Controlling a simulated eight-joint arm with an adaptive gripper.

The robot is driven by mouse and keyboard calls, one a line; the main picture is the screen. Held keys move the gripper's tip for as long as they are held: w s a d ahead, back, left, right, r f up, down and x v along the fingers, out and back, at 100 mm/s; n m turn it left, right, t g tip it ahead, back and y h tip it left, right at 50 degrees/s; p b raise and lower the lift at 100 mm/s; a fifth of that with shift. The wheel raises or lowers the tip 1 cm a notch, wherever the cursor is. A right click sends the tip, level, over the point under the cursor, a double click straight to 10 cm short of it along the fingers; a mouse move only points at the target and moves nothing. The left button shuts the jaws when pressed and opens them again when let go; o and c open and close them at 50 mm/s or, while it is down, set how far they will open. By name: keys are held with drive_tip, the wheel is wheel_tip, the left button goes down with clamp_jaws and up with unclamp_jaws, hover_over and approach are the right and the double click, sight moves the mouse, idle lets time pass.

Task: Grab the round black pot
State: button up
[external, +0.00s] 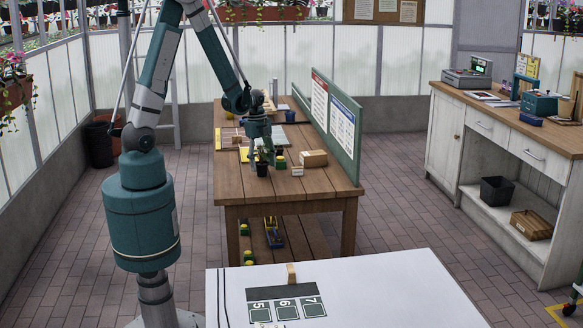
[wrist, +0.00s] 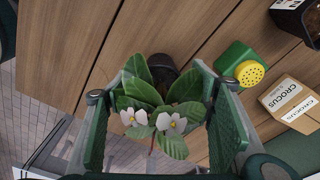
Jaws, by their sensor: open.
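The round black pot (wrist: 163,68) stands on the wooden table and holds a leafy plant (wrist: 160,105) with white flowers. The leaves hide much of the pot in the wrist view. In the external view the pot (external: 262,169) is near the table's front edge. My gripper (wrist: 166,92) is open above the pot, with one finger on each side of the plant. The leaves and flowers fill the space between the fingers, and some leaves lie close to the pads. In the external view my gripper (external: 263,151) points down over the pot.
A green and yellow watering can (wrist: 241,66) stands right of the pot. A small crocus box (wrist: 290,103) and a dark container (wrist: 300,16) are farther right. A green board (external: 345,125) edges the table's right side. Bare wood (external: 236,186) lies left of the pot.

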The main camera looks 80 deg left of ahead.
sight(262, 163)
drive_tip(key=shift+f, duration=0.1)
idle(0.5)
drive_tip(key=c, duration=1.1)
drive_tip(key=shift+o, duration=0.2)
drive_tip(key=shift+r+p, duration=0.75)
drive_tip(key=shift+r, duration=4.3)
